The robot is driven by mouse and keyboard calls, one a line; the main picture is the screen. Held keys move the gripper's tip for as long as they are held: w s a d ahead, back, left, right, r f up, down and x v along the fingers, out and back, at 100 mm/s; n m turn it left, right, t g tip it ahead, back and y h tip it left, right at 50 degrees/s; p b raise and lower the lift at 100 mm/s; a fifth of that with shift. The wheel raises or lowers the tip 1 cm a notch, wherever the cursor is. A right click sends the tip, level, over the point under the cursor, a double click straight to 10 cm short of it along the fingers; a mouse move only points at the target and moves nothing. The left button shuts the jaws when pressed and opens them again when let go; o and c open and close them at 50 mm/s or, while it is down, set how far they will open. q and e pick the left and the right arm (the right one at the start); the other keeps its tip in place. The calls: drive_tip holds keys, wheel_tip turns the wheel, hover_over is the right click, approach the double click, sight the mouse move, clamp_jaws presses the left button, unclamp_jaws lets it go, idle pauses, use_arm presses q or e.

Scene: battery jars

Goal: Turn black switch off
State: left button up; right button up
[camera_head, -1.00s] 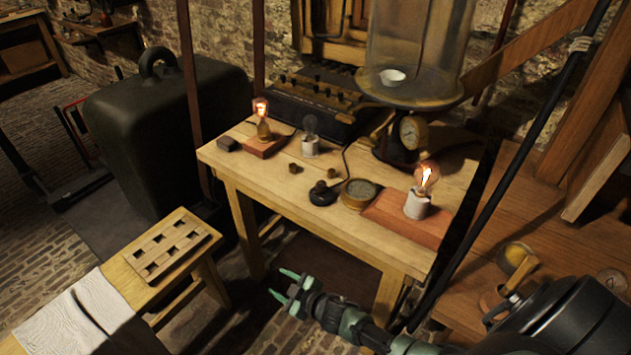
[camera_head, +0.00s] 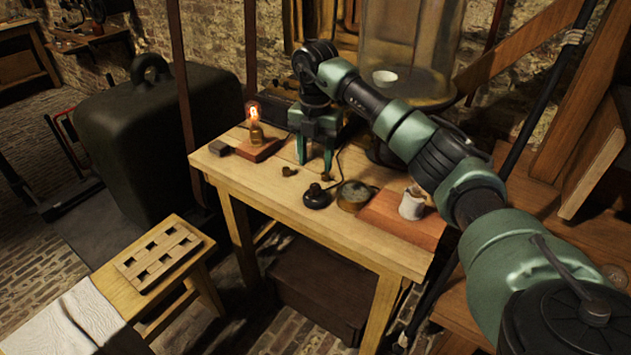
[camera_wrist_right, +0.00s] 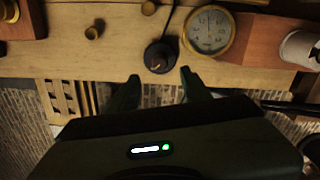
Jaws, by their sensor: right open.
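The black switch (camera_head: 317,197) is a small round black piece with a knob on top, standing on the wooden table (camera_head: 225,172). A cable runs from it. It also shows in the right wrist view (camera_wrist_right: 160,57), just above the gap between the fingertips. My right gripper (camera_head: 315,160) is open and empty, fingers pointing down, above the table. In the head view its tips appear behind the switch; in the right wrist view the fingers (camera_wrist_right: 160,86) line up to either side of it, apart from it. The left gripper is not in view.
A round brass gauge (camera_head: 354,196) stands close right of the switch. A white lamp socket (camera_head: 412,205) on a red-brown block is further right, its top partly covered by my arm. A lit bulb (camera_head: 254,116) stands at left. Small brass pieces (camera_head: 289,171) lie behind the switch.

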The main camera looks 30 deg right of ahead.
sight(315, 185)
wheel_tip(315, 185, down, 8)
drive_tip(key=shift+r+p, duration=0.25)
drive_tip(key=shift+p, duration=0.05)
clamp_jaws()
